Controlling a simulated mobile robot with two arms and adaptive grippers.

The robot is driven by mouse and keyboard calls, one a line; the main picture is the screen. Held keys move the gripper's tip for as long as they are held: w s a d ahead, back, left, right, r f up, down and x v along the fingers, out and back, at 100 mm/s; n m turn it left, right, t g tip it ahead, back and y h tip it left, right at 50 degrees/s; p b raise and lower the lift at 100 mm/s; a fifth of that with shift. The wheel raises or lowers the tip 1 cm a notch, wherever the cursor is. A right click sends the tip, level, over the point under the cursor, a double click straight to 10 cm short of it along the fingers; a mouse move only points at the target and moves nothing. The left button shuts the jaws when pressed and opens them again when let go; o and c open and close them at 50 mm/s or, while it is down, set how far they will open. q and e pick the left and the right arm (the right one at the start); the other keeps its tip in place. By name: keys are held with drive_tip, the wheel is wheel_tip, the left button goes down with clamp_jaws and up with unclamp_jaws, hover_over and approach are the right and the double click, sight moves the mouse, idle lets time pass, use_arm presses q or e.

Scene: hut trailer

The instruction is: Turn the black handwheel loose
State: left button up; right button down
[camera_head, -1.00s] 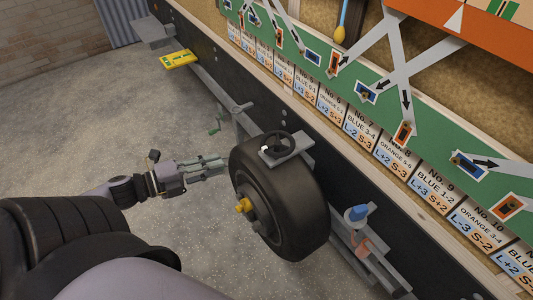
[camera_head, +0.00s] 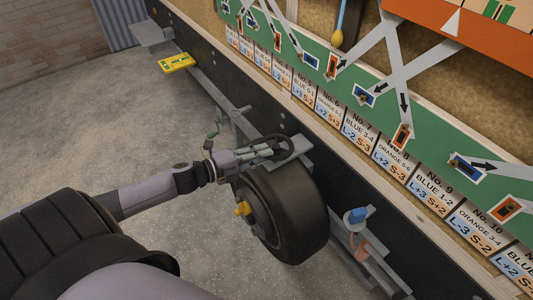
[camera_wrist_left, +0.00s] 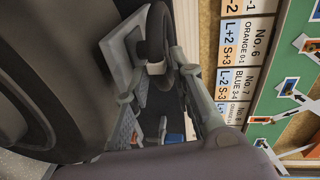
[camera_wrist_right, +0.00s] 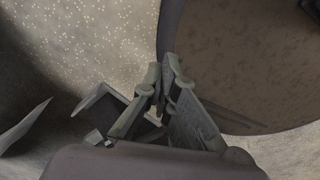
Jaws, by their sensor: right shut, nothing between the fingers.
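The black handwheel (camera_head: 290,143) sits on a grey bracket (camera_head: 301,157) above the large black tyre (camera_head: 298,208). Its rim, with a pale knob, shows in the left wrist view (camera_wrist_left: 158,32). My left gripper (camera_head: 276,148) reaches in from the left, with its fingers over the near side of the handwheel and hiding part of it. In the left wrist view its fingers are apart, with the rim near the right finger; contact cannot be told. My right gripper (camera_wrist_right: 160,78) is shut and empty in the right wrist view, away from the handwheel.
The numbered board (camera_head: 390,165) lines the wall. The concrete floor (camera_head: 110,130) at left is clear.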

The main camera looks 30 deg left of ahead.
sight(276, 149)
use_arm(q)
drive_tip(key=shift+x, duration=1.05)
clamp_jaws()
